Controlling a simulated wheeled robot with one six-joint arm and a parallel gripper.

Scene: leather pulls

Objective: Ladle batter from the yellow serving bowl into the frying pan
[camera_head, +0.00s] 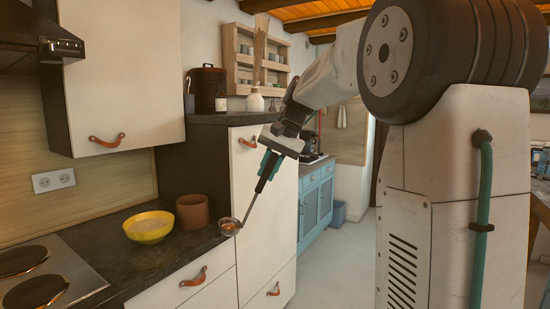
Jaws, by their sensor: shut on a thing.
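The yellow serving bowl (148,236) stands on the dark counter with pale batter in it. My gripper (266,172) is shut on the dark handle of a ladle (249,207), to the right of the bowl. The ladle slants down and left, and its metal cup (229,227) is near the counter's right end, apart from the bowl. The cup's inside looks brownish; I cannot tell whether it holds batter. No frying pan shows in this view.
A brown clay pot (192,211) stands between the bowl and the ladle cup. A hob with dark round plates (35,292) is at the lower left. A tall white cabinet (264,205) stands just behind the ladle. Bare counter (115,265) lies in front of the bowl.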

